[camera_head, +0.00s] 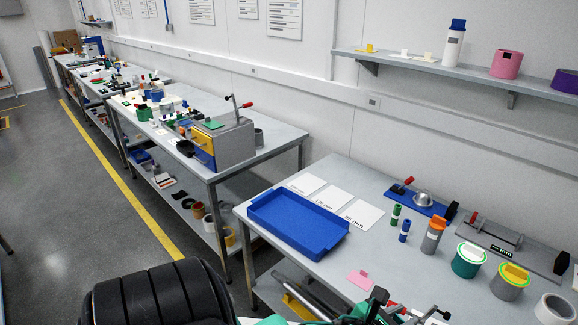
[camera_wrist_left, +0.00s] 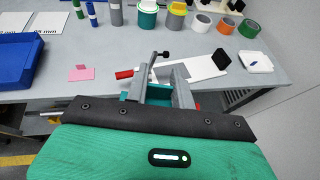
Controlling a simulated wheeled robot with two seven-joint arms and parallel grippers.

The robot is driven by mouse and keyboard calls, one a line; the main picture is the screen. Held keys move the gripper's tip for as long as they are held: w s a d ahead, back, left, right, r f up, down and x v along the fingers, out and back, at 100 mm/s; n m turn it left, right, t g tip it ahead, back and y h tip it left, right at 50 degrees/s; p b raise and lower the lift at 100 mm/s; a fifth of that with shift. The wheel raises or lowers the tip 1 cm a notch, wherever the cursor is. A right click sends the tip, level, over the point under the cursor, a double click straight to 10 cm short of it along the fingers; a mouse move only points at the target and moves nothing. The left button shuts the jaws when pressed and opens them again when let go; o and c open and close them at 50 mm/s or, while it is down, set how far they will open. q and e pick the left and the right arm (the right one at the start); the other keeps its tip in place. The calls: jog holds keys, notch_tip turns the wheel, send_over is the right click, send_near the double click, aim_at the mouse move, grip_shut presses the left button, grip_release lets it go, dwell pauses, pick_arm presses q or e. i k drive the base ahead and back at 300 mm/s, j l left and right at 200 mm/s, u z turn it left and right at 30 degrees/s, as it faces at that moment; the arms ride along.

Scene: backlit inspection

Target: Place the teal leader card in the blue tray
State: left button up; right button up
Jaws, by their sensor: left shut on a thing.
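The blue tray (camera_head: 298,224) lies on the near table in the head view and looks empty. Its right part shows at the left edge of the left wrist view (camera_wrist_left: 18,62). My left gripper (camera_head: 402,314) is at the bottom of the head view, to the right of the tray and nearer to me. In the left wrist view, my left gripper (camera_wrist_left: 160,86) is shut on the teal leader card (camera_wrist_left: 158,92), which shows as a teal patch between the fingers. Much of the card is hidden by the gripper. My right gripper is not in view.
A pink card (camera_head: 361,281) lies between tray and gripper. White printed sheets (camera_head: 331,196) lie behind the tray. Green and blue vials (camera_head: 404,231), an orange-topped grey bottle (camera_head: 433,236) and lidded pots (camera_head: 468,260) stand to the right. A white plate (camera_wrist_left: 205,66) lies beyond the fingers.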

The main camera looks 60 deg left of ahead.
aim_at(297, 216)
jog(key=j+u, duration=0.1)
jog(key=u, duration=0.25)
jog(key=i+j+u, duration=0.1)
jog(key=u, duration=0.25)
jog(key=i+u, duration=0.15)
jog(key=u, duration=0.2)
jog(key=i+j, duration=0.3)
jog(key=i, duration=0.25)
jog(key=i+j, duration=0.3)
jog(key=i, duration=0.2)
